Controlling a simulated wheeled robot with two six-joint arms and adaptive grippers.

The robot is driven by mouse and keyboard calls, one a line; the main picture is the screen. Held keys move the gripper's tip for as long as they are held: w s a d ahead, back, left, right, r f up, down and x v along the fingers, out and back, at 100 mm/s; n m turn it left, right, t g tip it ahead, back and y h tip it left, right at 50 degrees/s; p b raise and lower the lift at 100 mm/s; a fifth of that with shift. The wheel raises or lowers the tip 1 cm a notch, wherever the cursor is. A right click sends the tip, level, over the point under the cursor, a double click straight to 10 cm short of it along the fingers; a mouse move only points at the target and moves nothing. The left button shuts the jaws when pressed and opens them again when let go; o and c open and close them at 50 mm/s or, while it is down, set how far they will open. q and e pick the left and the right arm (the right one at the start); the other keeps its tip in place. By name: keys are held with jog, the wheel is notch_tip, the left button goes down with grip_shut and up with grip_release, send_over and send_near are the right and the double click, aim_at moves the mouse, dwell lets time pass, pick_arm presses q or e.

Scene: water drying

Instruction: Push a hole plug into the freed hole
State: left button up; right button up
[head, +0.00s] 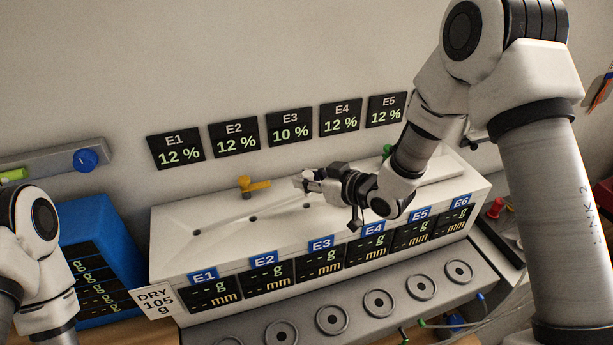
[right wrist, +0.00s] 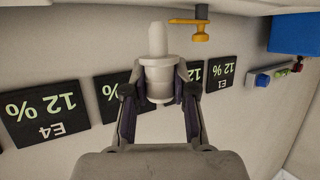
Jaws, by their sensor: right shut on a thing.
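A white hole plug (right wrist: 157,62), a stepped cylinder with a narrower end, is clamped between the fingers of my right gripper (right wrist: 158,90) in the right wrist view. In the head view my right gripper (head: 308,182) is over the white sloped top of the long box (head: 175,218), around the middle. Its fingertips are small there, and the plug's gap to the surface cannot be told. Small dark holes show in the top, one at the left (head: 196,232) and one farther right (head: 253,217). My right arm hides part of the top's right side. My left gripper is out of frame.
A yellow valve (head: 256,185) stands at the back of the box, left of my right gripper; a green one (head: 387,151) is behind my right arm. Wall displays (head: 290,128) hang behind. A blue box (head: 92,235) stands at the left. Round grey dishes (head: 332,319) line the front.

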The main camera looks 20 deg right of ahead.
jog(key=shift+w+f+b, duration=0.3)
jog(key=shift+f, duration=0.3)
jog(key=shift+w+f+b, duration=0.25)
jog(key=shift+w+f, duration=0.05)
jog(key=shift+f, duration=0.65)
jog(key=shift+a+b, duration=0.1)
jog(key=shift+b, duration=0.25)
jog(key=shift+s+r, duration=0.3)
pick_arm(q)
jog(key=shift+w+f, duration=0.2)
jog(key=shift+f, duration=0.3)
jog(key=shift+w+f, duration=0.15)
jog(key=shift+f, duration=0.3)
pick_arm(e)
jog(key=shift+w+f, duration=0.1)
jog(key=shift+w, duration=0.1)
jog(key=shift+s, duration=0.2)
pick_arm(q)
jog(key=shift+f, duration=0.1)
pick_arm(e)
jog(key=shift+w, duration=0.1)
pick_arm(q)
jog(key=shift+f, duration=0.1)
pick_arm(e)
jog(key=shift+f, duration=0.15)
